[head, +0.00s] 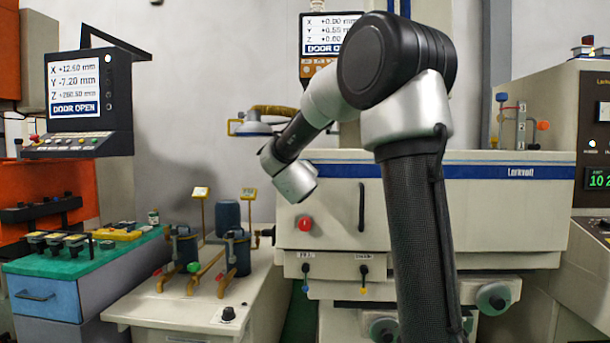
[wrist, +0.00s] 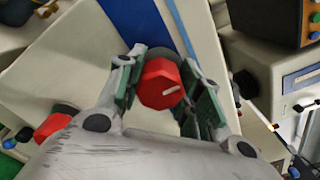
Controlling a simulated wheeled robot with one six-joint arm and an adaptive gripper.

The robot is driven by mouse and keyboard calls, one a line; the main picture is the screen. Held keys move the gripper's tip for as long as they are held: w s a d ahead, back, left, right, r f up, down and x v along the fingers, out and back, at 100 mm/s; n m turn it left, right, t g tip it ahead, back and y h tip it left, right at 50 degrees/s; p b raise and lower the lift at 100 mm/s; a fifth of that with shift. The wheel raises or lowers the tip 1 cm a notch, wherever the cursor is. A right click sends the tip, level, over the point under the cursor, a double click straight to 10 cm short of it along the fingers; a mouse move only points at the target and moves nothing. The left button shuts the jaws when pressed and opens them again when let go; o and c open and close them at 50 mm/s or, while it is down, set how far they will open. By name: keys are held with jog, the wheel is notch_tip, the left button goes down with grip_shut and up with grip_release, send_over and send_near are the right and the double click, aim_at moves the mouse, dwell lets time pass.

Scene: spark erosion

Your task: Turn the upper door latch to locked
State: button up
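The upper door latch is a red knob (wrist: 160,83) with a short white mark, which points to the right in the wrist view. It is between the two fingers of my gripper (wrist: 163,85), whose green-backed pads lie close against both sides. The gripper looks shut on it. In the head view my wrist hides this latch and the fingers. A second red knob (head: 305,223), which looks like the lower latch, is on the pale machine door (head: 420,215). It also shows at the lower left of the wrist view (wrist: 52,127).
A dark vertical handle (head: 362,206) is right of the lower knob. A blue stripe (head: 480,171) runs along the door top. A screen (head: 88,88) at left reads DOOR OPEN. A bench (head: 150,312) with pumps stands left of the machine.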

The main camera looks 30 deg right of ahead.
jog(key=shift+n, duration=0.3)
jog(key=n, duration=0.3)
jog(key=shift+n, duration=0.4)
jog(key=n, duration=0.4)
jog(key=shift+n, duration=0.3)
jog(key=n, duration=0.4)
jog(key=shift+n, duration=0.3)
jog(key=n, duration=0.4)
jog(key=shift+f+n, duration=0.1)
jog(key=shift+n, duration=0.2)
jog(key=o, duration=1)
jog(key=shift+o, duration=0.2)
